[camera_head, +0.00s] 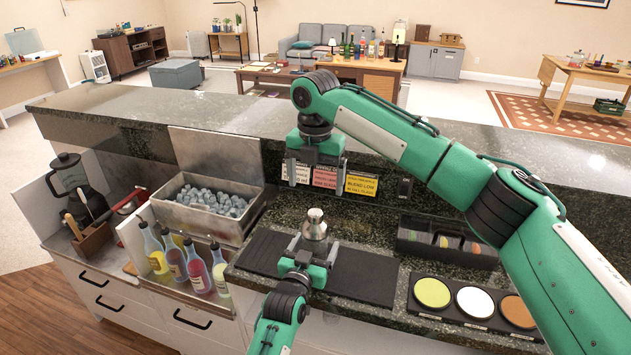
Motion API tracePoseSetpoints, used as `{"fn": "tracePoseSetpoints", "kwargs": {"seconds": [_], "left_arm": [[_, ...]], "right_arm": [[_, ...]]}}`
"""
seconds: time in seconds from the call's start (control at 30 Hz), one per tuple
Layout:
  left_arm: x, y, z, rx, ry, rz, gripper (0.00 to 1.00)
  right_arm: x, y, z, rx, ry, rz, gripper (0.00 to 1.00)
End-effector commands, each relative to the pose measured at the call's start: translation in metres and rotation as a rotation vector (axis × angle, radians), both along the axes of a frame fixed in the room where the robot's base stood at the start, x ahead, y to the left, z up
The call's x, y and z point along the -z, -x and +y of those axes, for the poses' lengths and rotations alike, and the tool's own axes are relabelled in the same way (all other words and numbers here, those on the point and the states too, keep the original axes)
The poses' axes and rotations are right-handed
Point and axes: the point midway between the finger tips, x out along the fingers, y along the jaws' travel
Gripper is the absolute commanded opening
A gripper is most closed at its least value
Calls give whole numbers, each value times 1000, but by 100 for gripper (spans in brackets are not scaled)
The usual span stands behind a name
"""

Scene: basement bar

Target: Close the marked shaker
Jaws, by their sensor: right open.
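A small silver metal shaker (314,228) stands upright on the black bar mat (363,275). I cannot tell from here whether its top is a separate cap. My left gripper (313,250) comes up from the bottom edge, with one finger on each side of the shaker's lower body, and looks shut on it. The gripper hides the shaker's base. My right gripper (316,178) hangs above and behind the shaker, pointing down, open and empty, with a clear gap above the shaker's top.
A metal ice bin (208,213) and coloured bottles (175,262) stand left. A black garnish caddy (447,241) and a tray of three coloured rimming dishes (474,301) stand right. Signs (362,184) line the raised counter's (230,112) front. The mat's right part is bare.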

Motion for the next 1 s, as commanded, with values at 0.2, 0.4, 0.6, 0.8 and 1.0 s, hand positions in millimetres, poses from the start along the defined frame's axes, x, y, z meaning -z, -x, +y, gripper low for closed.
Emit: {"fn": "tracePoseSetpoints", "kwargs": {"seconds": [0.2, 0.4, 0.6, 0.8, 1.0], "left_arm": [[3, 29, 10, 0, -1, 2, 79], [3, 68, 24, -1, -2, 2, 79], [3, 103, 36, 0, -1, 2, 79], [2, 122, 43, 0, -1, 2, 79], [1, 127, 44, 0, 0, 1, 79]], "right_arm": [[6, 0, 0, 0, 0, 0, 87], [13, 0, 0, 0, 0, 0, 87], [18, 0, 0, 0, 0, 0, 87], [21, 0, 0, 0, 0, 0, 87], [21, 0, 0, 0, 0, 0, 87]]}}
